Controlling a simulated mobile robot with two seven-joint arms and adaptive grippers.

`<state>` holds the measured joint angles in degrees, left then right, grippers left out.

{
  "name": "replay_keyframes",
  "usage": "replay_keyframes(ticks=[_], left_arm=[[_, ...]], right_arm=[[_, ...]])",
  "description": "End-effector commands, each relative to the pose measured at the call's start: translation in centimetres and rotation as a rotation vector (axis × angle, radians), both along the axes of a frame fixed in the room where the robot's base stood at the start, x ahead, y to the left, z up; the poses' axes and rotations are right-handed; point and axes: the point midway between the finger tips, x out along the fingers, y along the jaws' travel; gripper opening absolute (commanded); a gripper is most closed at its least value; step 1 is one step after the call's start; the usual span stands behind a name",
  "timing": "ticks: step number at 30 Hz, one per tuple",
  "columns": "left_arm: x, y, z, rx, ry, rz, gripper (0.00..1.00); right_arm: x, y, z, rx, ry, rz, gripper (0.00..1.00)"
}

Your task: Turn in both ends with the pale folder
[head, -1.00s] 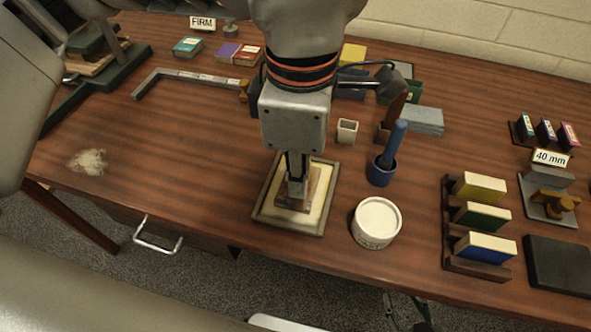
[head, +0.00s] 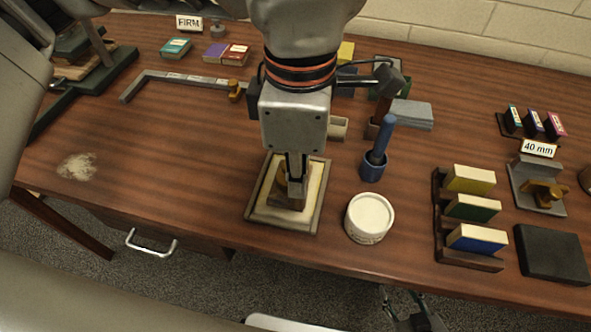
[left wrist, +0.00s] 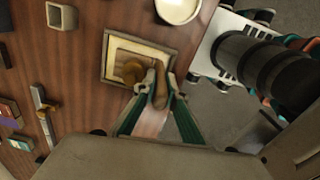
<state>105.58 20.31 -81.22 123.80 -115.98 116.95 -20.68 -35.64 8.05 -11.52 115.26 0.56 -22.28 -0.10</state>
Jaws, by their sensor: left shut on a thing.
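A tray with a light rim (head: 310,222) and pale inside stands near the table's front edge. My left gripper (head: 297,200) points down over the tray. In the left wrist view its green fingers (left wrist: 160,100) are shut on a long tan piece with a rounded end, which I take for the pale folder (left wrist: 158,84). Whether its tip touches the work is hidden. What looks like my right gripper (head: 408,308) is dark and partly cut off below the table edge; its jaws are unclear.
A white tub (head: 369,217) and a blue cup (head: 373,166) with a blue-handled tool stand right of the tray. A pale square holder (head: 338,128) is behind it. A rack (head: 443,230) of coloured blocks and a dark slab (head: 553,255) are farther right.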

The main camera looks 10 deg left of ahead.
Motion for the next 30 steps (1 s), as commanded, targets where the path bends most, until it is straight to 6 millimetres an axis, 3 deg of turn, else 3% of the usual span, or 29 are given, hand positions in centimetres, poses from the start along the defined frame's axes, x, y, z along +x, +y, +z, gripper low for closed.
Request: replay_keyframes(ticks=[17, 30], left_arm=[[0.0, 0.0, 1.1, 0.001, -0.002, 0.002, 0.0], [0.0, 0.0, 5.0, -0.001, -0.006, 0.002, 0.0]], right_arm=[[-0.6, 0.0, 0.5, 0.0, 0.006, 0.0, 0.4], [1.4, 0.0, 4.0, 0.0, -0.043, 0.0, 0.4]])
